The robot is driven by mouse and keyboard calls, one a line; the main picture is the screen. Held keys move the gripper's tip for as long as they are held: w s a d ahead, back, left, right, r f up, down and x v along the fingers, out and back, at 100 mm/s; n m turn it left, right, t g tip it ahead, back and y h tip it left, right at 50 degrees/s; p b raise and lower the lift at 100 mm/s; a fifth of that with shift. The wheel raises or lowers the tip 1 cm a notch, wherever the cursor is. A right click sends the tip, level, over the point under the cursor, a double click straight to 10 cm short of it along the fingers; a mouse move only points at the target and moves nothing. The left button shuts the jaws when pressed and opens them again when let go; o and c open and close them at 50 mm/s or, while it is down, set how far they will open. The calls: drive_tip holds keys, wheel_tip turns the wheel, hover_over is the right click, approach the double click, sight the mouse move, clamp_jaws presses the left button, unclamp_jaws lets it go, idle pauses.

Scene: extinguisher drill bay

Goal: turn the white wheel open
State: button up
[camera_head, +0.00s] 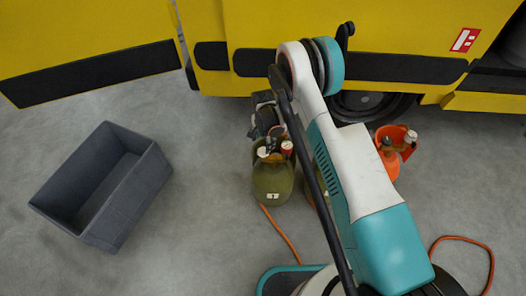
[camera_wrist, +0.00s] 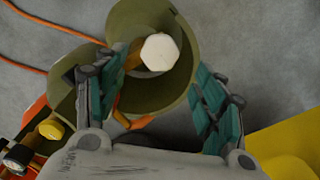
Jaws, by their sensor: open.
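The white wheel (camera_wrist: 160,52) is a small faceted knob on top of an olive-green cylinder (camera_wrist: 180,15) in the wrist view. In the head view the white wheel (camera_head: 262,152) shows small on the olive cylinder (camera_head: 273,186), next to a red knob (camera_head: 287,148). My gripper (camera_wrist: 153,68) is open, with one teal-padded finger on each side of the wheel in the wrist view. Gaps show between the wheel and both fingers. In the head view my gripper (camera_head: 264,117) is dark and partly hidden, just above the cylinder's top.
A second olive cylinder (camera_wrist: 64,112) stands close by, mostly hidden by my arm in the head view. An orange container (camera_head: 392,160) stands right of my arm. A grey open bin (camera_head: 130,205) sits at left. A yellow vehicle (camera_head: 400,25) borders the back. Orange hoses (camera_head: 283,235) lie on the floor.

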sight(263, 151)
wheel_tip(263, 151, down, 6)
drive_tip(key=shift+f+b, duration=0.2)
drive_tip(key=shift+b, duration=0.75)
drive_tip(key=c, duration=1.1)
